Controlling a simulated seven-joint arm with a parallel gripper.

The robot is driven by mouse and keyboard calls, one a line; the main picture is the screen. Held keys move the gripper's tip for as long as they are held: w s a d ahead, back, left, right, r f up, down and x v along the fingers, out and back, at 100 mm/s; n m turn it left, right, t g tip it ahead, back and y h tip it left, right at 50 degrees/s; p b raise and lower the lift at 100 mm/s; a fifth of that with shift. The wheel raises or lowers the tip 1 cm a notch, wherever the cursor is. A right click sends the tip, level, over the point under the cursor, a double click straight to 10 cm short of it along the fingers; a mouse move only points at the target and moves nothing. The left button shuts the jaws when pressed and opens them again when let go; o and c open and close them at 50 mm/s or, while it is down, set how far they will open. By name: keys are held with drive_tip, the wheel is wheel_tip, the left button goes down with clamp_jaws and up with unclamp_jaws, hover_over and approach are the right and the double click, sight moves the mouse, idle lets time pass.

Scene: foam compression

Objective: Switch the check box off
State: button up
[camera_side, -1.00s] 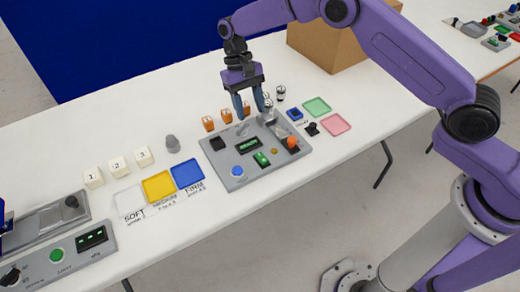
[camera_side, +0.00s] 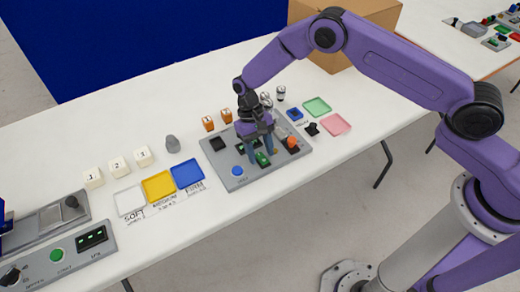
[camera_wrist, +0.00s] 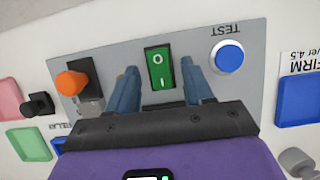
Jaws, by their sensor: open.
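The check box is a grey panel (camera_side: 225,172) on the white table, and its plate also shows in the wrist view (camera_wrist: 205,30). Its green rocker switch (camera_side: 262,159) carries O and I marks, which read clearly in the wrist view (camera_wrist: 158,68). I cannot tell which side of the rocker is pressed down. My gripper (camera_side: 262,154) is open and points down over the panel. In the wrist view its two blue fingers (camera_wrist: 160,76) stand either side of the green switch, with a gap to each. The panel's display is mostly hidden behind my gripper in the side view.
A blue TEST button (camera_wrist: 229,57) lies to one side of the switch and an orange knob (camera_wrist: 70,82) to the other. Blue (camera_side: 187,174), yellow (camera_side: 158,187) and white trays lie farther left.

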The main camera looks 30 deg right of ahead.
clamp_jaws()
drive_tip(key=shift+s+r+t, duration=0.1)
drive_tip(key=shift+s+t, duration=0.15)
drive_tip(key=shift+t, duration=0.65)
drive_tip(key=shift+s+t, duration=0.2)
drive_tip(key=shift+t, duration=0.7)
unclamp_jaws()
